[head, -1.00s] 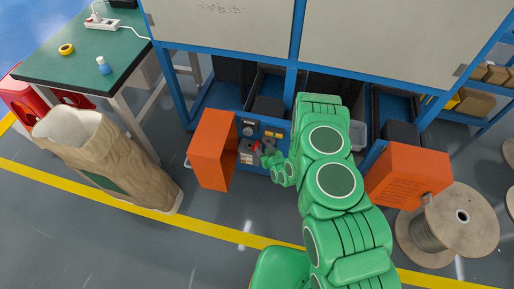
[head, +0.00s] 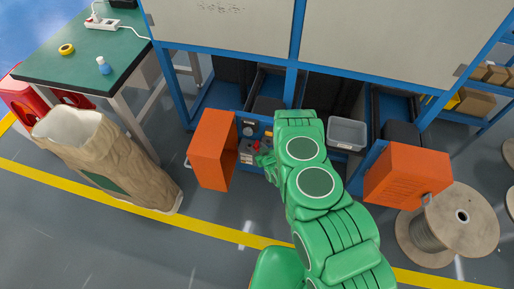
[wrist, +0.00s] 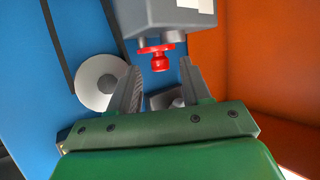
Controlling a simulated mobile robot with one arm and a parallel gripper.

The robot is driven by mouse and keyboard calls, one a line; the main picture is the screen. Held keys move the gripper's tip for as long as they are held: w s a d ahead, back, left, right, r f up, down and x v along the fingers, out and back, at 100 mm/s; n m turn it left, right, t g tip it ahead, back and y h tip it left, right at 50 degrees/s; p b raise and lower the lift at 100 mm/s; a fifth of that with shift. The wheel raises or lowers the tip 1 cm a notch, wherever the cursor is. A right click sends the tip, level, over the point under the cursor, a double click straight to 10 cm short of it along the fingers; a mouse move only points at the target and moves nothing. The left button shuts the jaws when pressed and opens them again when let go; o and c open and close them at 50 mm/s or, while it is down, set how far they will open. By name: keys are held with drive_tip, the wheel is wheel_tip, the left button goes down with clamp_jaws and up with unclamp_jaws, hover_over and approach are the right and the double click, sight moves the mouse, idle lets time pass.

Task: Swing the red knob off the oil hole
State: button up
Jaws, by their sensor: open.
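The red knob (wrist: 160,61) hangs under a grey block (wrist: 168,15) in the wrist view, with a red flange above it. My gripper (wrist: 160,75) is open, with one grey finger on each side of the knob and a gap visible around it. I cannot tell whether either finger touches it. In the head view the knob is a small red spot (head: 257,145) on the grey unit (head: 247,155), and my green arm reaches in from the right, its end beside the unit. The oil hole cannot be made out in either view.
An open orange door (head: 212,150) stands just left of the unit, and it fills the right of the wrist view (wrist: 265,60). A pale round disc (wrist: 100,82) on the blue panel sits beside the left finger. A grey bin (head: 347,133) stands right of my arm.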

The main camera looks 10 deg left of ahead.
drive_tip(key=shift+x, duration=0.8)
clamp_jaws()
drive_tip(key=shift+d, duration=0.1)
drive_tip(key=shift+w+d+f+n+g+y, duration=0.1)
drive_tip(key=shift+d+n+g+y, duration=0.2)
drive_tip(key=shift+n+g+y, duration=0.25)
drive_tip(key=shift+w+d+n+g+y, duration=0.15)
drive_tip(key=shift+d+n+g+y, duration=0.2)
drive_tip(key=shift+n+g, duration=0.25)
drive_tip(key=shift+w+d+n+g+y, duration=0.15)
drive_tip(key=shift+n+g+y, duration=0.2)
drive_tip(key=shift+n+g, duration=0.3)
drive_tip(key=shift+w+d+n+g+y, duration=0.1)
drive_tip(key=shift+d+n+g+y, duration=0.1)
drive_tip(key=shift+n+g+y, duration=0.25)
unclamp_jaws()
drive_tip(key=shift+s, duration=0.1)
